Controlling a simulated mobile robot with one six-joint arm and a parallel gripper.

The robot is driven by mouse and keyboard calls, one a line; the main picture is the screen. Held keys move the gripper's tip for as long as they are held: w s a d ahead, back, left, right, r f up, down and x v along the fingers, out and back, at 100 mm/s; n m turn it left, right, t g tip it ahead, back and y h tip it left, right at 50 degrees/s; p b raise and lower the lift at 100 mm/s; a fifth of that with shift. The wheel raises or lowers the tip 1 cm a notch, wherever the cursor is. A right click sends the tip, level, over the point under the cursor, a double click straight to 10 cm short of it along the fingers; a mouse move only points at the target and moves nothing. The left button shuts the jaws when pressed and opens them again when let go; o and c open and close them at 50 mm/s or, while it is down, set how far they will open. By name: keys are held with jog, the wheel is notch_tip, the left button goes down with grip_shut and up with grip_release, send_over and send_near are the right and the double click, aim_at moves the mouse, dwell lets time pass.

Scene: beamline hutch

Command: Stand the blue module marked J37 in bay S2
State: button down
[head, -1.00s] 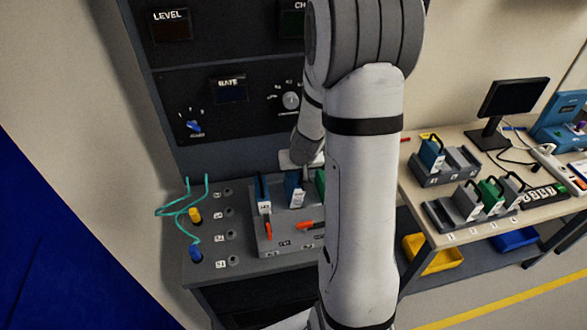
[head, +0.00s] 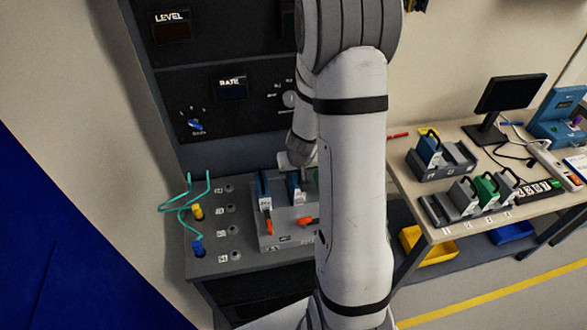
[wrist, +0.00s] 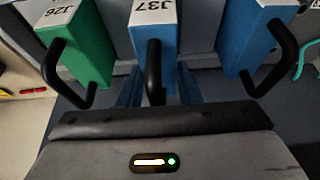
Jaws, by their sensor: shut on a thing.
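In the wrist view the blue module marked J37 (wrist: 153,40) is in the middle, with its black handle (wrist: 154,72) toward my gripper (wrist: 157,92). My gripper is shut on that handle. In the head view the module (head: 294,188) stands upright at the grey rack (head: 270,242) on the console, below my gripper (head: 304,170). My arm hides the rack's right part. The bay labels are too small to read, so I cannot tell which is S2. Whether the module is fully seated or slightly raised is unclear.
Another blue module (wrist: 245,38) and a green one marked J26 (wrist: 85,50) flank J37 closely. Orange levers (head: 268,227) sit at the rack's front. Teal cables (head: 180,208) lie left. A side bench (head: 430,205) at right holds more modules in racks.

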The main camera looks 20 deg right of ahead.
jog(key=shift+w+d+r+h+p, duration=0.1)
jog(key=shift+d+r+h+p, duration=0.25)
jog(key=shift+p, duration=0.3)
jog(key=shift+a+f+b, duration=0.1)
jog(key=shift+f+b, duration=0.65)
jog(key=shift+f, duration=0.2)
dwell(1.1)
jog(key=c, duration=1.5)
grip_release()
jog(key=o, duration=0.4)
jog(key=shift+d, duration=0.25)
jog(key=shift+c, duration=0.2)
jog(key=shift+o, duration=1.2)
jog(key=shift+a, duration=0.2)
jog(key=shift+r, duration=0.1)
